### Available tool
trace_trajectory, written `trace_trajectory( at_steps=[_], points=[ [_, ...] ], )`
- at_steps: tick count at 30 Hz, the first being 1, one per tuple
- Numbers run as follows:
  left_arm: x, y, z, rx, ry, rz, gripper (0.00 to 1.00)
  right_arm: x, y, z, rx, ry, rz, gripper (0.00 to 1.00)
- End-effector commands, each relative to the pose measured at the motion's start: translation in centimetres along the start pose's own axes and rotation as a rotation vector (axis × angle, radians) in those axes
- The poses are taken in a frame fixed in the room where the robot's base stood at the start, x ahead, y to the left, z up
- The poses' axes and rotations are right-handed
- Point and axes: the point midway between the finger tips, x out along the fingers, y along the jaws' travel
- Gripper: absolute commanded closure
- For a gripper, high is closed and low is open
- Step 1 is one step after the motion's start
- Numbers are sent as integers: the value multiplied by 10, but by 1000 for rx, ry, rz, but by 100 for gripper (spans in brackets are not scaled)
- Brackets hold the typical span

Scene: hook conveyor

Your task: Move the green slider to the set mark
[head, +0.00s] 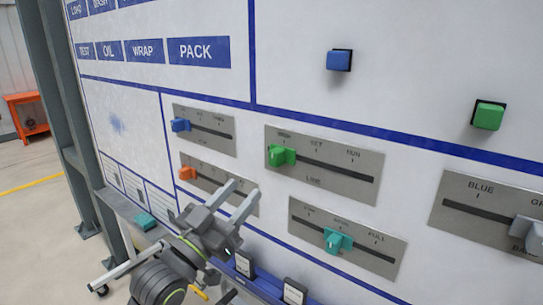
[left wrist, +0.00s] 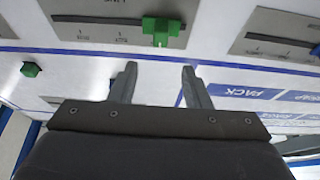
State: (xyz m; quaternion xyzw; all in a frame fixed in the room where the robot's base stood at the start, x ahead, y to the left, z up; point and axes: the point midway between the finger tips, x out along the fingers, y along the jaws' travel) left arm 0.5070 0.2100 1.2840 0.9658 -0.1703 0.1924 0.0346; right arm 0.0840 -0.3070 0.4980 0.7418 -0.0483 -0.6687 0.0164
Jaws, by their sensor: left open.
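The green slider (head: 282,155) sits near the left end of the slot in its grey plate (head: 350,187), labelled LINE. The SET mark (head: 316,143) is near the middle of that plate, to the right of the slider. My left gripper (head: 244,188) is open and empty, below and left of the slider in the head view. In the left wrist view, which is upside down, the slider (left wrist: 158,30) lies ahead of the gap between my open fingers (left wrist: 157,72), apart from them. My right gripper is not in view.
Nearby plates hold a blue slider (head: 181,125), an orange slider (head: 187,173), a teal slider (head: 336,240) and a grey slider (head: 527,232). Blue (head: 339,60) and green (head: 488,116) buttons stick out above. A ledge with small boxes runs below.

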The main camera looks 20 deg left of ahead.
Motion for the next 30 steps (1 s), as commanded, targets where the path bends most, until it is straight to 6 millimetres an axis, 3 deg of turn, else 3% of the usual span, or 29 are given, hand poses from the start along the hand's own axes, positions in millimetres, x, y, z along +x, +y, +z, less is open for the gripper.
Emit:
trace_trajectory(
  at_steps=[9,15,29,30],
  points=[
    [71,0,-3,-2,0,-1,56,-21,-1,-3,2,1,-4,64],
    [100,0,-2,0,0,-1,56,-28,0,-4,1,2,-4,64],
    [111,0,0,1,-1,-1,56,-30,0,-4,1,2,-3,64],
    [111,0,0,1,-1,-1,60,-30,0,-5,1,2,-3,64]
  ],
)
